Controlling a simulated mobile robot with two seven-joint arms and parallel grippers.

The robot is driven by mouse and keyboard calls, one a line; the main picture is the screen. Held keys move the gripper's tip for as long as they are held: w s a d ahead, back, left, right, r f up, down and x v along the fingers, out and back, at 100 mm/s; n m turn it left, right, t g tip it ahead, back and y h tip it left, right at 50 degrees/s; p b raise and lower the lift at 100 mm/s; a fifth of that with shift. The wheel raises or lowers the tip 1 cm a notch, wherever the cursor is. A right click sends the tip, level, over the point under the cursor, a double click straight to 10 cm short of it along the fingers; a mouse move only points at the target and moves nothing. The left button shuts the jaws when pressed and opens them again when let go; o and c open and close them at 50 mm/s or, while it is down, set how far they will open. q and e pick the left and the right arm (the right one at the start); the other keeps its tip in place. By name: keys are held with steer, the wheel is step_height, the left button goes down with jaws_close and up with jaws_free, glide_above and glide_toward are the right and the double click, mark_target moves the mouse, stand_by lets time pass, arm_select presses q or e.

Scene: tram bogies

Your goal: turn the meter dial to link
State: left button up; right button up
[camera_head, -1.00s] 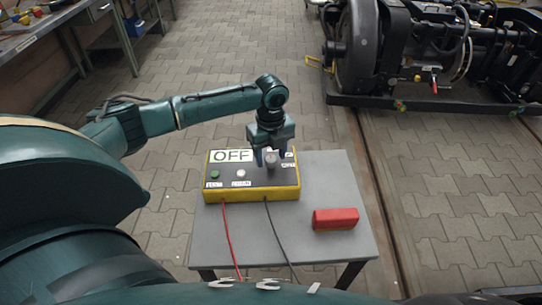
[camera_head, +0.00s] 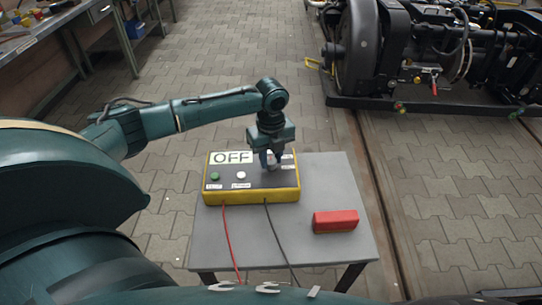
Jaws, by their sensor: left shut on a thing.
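The yellow-edged meter (camera_head: 252,194) lies on a small grey table, with its dark face up. Its display (camera_head: 231,157) reads OFF. A green button (camera_head: 215,177) and a white button (camera_head: 241,175) sit left of the dial on the face. My left gripper (camera_head: 271,166) points down over the right part of the face, shut on the dial (camera_head: 272,167), which its fingers mostly hide. The small labels around the dial are too small to read. My right gripper is not in view.
A red block (camera_head: 335,222) lies on the grey table (camera_head: 225,240) right of the meter. Red and black leads (camera_head: 230,240) run from the meter to the table's front edge. A workbench (camera_head: 50,30) stands at the far left, a bogie (camera_head: 420,60) at the back right.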

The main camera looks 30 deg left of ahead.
arm_select(q)
steer(key=shift+r+p, duration=0.1)
steer(key=shift+p, duration=0.2)
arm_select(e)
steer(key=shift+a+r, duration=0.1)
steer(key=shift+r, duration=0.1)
arm_select(q)
steer(key=shift+r+m+p, duration=0.1)
steer(key=shift+m+p, duration=2.2)
steer(key=shift+m, duration=0.4)
steer(key=shift+m+p, duration=0.4)
steer(key=shift+m, duration=1.2)
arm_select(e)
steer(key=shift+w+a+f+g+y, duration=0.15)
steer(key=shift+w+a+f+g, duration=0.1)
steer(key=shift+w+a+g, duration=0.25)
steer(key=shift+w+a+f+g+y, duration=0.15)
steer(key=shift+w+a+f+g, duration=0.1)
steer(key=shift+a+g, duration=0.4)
arm_select(q)
steer(key=shift+f, duration=0.2)
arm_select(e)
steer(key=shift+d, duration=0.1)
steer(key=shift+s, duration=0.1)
arm_select(q)
steer(key=o, duration=1)
steer(key=shift+c, duration=0.2)
